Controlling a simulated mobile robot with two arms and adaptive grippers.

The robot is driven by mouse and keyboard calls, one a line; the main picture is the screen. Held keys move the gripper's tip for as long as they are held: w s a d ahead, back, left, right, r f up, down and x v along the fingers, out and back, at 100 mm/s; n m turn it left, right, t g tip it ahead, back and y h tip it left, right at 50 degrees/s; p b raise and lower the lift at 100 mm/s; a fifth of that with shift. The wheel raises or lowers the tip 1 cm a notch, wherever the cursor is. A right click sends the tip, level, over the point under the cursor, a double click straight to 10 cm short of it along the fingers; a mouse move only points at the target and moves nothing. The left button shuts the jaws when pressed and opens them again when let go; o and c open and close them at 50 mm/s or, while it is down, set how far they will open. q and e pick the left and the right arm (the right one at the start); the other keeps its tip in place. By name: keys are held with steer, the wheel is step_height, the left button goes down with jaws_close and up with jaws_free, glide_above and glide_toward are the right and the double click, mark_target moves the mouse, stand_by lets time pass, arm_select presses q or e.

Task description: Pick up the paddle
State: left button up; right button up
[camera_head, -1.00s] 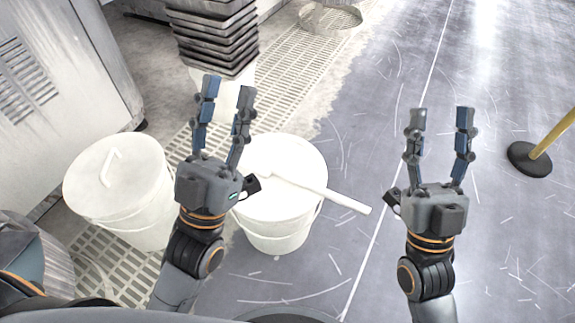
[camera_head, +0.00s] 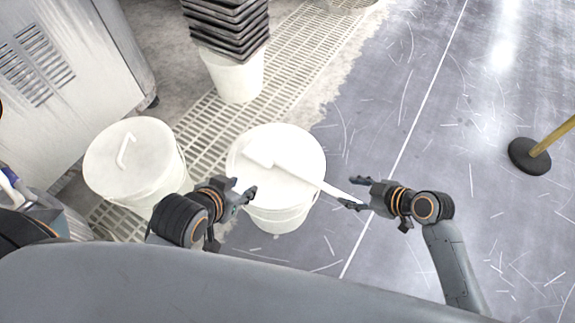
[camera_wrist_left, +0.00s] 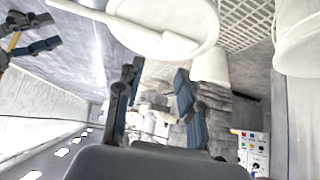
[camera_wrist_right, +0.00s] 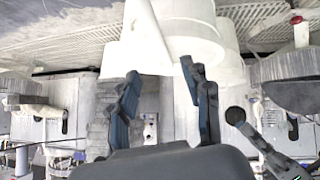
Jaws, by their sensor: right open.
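The white paddle (camera_head: 305,178) lies across the lid of a white bucket (camera_head: 275,215), its wider head on the lid and its handle sticking out past the rim to the right. My right gripper (camera_head: 356,192) is open at the handle's free end. In the right wrist view the paddle handle (camera_wrist_right: 146,40) shows between the two spread fingers; I cannot tell whether they touch it. My left gripper (camera_head: 245,192) is open and empty at the bucket's near left side. The paddle handle also shows in the left wrist view (camera_wrist_left: 90,16), above my left fingers.
A second lidded white bucket (camera_head: 135,165) stands at the left. Behind, a stack of dark trays (camera_head: 228,28) rests on a white bucket (camera_head: 237,78). A yellow pole (camera_head: 560,130) on a round black base (camera_head: 528,156) stands right. The scratched floor between is clear.

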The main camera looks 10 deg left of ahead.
mark_target(320, 183)
steer(key=b+x, duration=0.2)
steer(key=x, duration=0.4)
steer(key=shift+w+a+f, duration=0.15)
steer(key=shift+a+f, duration=0.1)
steer(key=shift+w+a+f, duration=0.1)
steer(key=shift+a+f, duration=0.05)
steer(key=shift+a, duration=0.05)
steer(key=b+x, duration=0.2)
steer(key=x, duration=0.3)
steer(key=shift+w+a+r, duration=0.1)
steer(key=shift+r, duration=0.15)
arm_select(q)
steer(key=w+d+r+t+h, duration=0.2)
steer(key=w+r+t, duration=0.2)
steer(key=r+t, duration=0.2)
steer(key=w+d+r+t+h, duration=0.1)
steer(key=w+r+t, duration=0.3)
steer(key=r, duration=0.7)
steer(key=shift+w+d+m+t+h, duration=0.3)
steer(key=shift+d+t+h, duration=0.1)
steer(key=shift+d+t, duration=0.55)
steer(key=shift+r, duration=0.1)
arm_select(e)
steer(key=shift+c, duration=0.2)
arm_select(q)
steer(key=shift+a, duration=0.1)
arm_select(e)
steer(key=shift+a, duration=0.1)
jaws_close()
